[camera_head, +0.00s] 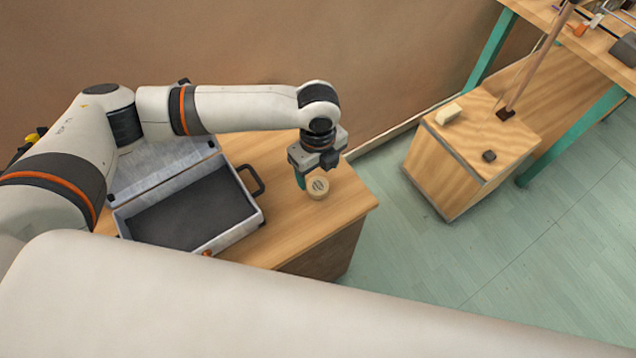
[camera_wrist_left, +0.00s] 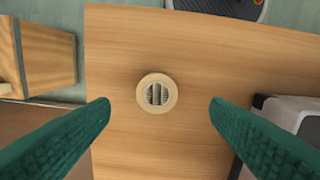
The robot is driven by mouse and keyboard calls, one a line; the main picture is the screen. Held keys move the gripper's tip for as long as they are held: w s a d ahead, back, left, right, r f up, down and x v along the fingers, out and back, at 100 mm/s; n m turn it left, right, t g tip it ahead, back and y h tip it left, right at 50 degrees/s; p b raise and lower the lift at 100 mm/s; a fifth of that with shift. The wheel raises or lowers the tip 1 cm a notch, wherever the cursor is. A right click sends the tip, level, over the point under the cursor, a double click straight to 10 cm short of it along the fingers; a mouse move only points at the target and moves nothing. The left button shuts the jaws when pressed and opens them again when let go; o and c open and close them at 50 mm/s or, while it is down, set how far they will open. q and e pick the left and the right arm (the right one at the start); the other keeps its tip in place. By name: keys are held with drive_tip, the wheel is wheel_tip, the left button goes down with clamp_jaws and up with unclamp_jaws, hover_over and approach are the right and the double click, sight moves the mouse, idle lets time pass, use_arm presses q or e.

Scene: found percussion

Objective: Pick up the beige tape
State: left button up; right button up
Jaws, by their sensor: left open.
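The beige tape (camera_head: 318,187) is a small round roll lying flat on the wooden table (camera_head: 318,222), near its right end in the head view. In the left wrist view the tape (camera_wrist_left: 157,94) sits between the two green fingers, with a striped grey centre. My left gripper (camera_head: 303,181) is open and points down over the table by the tape. In the left wrist view the left gripper's fingertips (camera_wrist_left: 160,103) stand wide apart on either side of the tape, not touching it. My right gripper is not in view.
An open grey case (camera_head: 252,222) with a dark lining stands on the table to the left of the tape. A wooden box (camera_head: 465,170) with small items on top stands apart at the right. The tabletop around the tape is clear.

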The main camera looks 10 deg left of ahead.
sight(318, 185)
use_arm(q)
drive_tip(key=shift+f, duration=0.5)
drive_tip(key=f, duration=0.5)
drive_tip(key=shift+w, duration=0.25)
drive_tip(key=shift+f, duration=0.3)
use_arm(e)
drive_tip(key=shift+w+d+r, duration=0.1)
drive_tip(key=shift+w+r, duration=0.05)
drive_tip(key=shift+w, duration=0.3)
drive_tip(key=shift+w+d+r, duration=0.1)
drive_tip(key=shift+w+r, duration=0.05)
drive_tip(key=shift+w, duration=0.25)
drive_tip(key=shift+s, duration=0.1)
use_arm(q)
drive_tip(key=c, duration=1)
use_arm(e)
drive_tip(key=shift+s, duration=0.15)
